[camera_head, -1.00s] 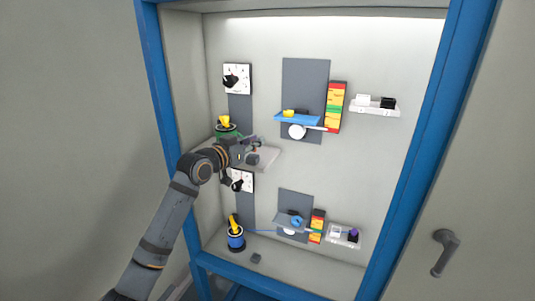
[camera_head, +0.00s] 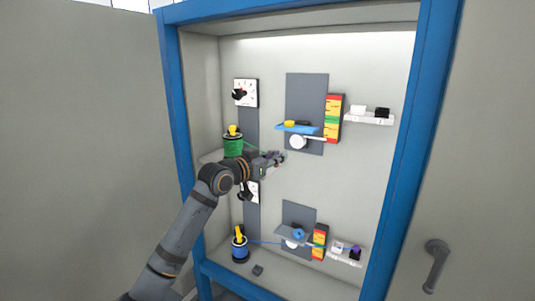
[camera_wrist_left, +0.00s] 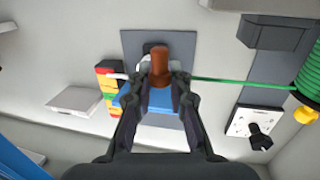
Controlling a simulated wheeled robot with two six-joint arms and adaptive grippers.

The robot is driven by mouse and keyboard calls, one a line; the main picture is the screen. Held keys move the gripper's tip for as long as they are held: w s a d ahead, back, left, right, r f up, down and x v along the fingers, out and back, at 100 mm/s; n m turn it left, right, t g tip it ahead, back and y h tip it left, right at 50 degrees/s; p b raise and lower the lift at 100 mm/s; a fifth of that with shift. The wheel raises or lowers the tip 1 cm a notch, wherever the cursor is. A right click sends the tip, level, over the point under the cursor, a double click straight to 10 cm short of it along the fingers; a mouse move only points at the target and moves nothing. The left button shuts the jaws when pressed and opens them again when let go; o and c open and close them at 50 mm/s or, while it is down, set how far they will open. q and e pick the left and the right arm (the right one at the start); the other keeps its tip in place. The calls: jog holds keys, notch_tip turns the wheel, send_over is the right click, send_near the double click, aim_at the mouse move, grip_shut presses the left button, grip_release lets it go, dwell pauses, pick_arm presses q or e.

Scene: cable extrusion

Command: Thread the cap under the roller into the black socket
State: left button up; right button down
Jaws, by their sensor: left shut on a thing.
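My left gripper (camera_head: 281,157) is shut on the brown cap (camera_wrist_left: 160,66), which stands up between the fingertips in the left wrist view. A green cable (camera_wrist_left: 235,80) runs taut from the cap to the green spool (camera_head: 233,146). In the head view the gripper is left of and slightly below the white roller (camera_head: 297,142), under the upper blue shelf (camera_head: 305,130). In the wrist view the cap and fingers mostly hide the roller. The black socket (camera_head: 382,112) sits beside a white one (camera_head: 358,109) on the upper right shelf. My right gripper is not in view.
A red-yellow-green scale (camera_head: 334,118) stands between the roller and the socket shelf (camera_head: 368,119). A lower station has a blue spool (camera_head: 239,250), a blue cable and another scale (camera_head: 319,242). A blue frame (camera_head: 407,150) borders the cabinet.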

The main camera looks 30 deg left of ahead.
pick_arm(q)
jog(key=d+p, duration=0.1)
jog(key=d, duration=1)
jog(key=shift+s, duration=0.2)
jog(key=shift+d, duration=0.1)
jog(key=shift+f, duration=0.3)
